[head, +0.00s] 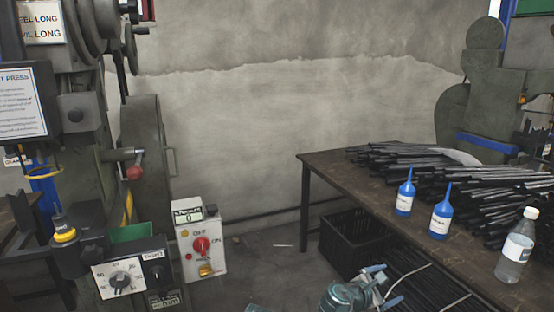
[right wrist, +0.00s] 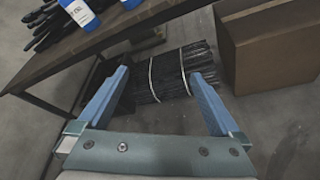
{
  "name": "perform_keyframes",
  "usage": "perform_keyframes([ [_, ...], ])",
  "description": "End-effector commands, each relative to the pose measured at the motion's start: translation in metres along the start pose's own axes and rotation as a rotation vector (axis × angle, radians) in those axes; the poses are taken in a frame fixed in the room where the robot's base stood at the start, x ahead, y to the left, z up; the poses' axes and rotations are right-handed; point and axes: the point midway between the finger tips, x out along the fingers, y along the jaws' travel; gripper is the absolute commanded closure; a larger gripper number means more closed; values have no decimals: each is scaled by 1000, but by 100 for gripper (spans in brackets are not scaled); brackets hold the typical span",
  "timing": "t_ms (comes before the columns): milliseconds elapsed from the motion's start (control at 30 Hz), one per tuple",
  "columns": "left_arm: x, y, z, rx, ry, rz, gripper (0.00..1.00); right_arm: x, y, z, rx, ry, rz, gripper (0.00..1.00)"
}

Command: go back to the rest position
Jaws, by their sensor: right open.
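My right gripper (head: 375,281) shows at the bottom of the head view, low in front of the table's near side. In the right wrist view its two blue fingers (right wrist: 157,95) are spread wide apart with nothing between them. Beyond them, a strapped bundle of dark rods (right wrist: 170,75) lies on the floor, apart from the fingers. My left gripper is not in view.
A brown table (head: 335,177) holds black rods (head: 480,185), two blue bottles (head: 440,218) and a clear bottle (head: 516,248). A black crate (head: 350,247) stands below. A press (head: 85,130) and switch box (head: 203,245) stand left. A cardboard box (right wrist: 270,45) is right.

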Motion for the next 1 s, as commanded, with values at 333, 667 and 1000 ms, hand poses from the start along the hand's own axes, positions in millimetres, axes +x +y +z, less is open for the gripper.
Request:
perform_keyframes([
  [333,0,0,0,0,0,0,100,-86,-69,-115,674,334,-465,0],
  [667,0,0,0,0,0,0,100,-208,-122,-187,1026,409,-1048,0],
  [1000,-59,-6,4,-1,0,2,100,-252,-100,-148,1069,393,-1174,0],
])
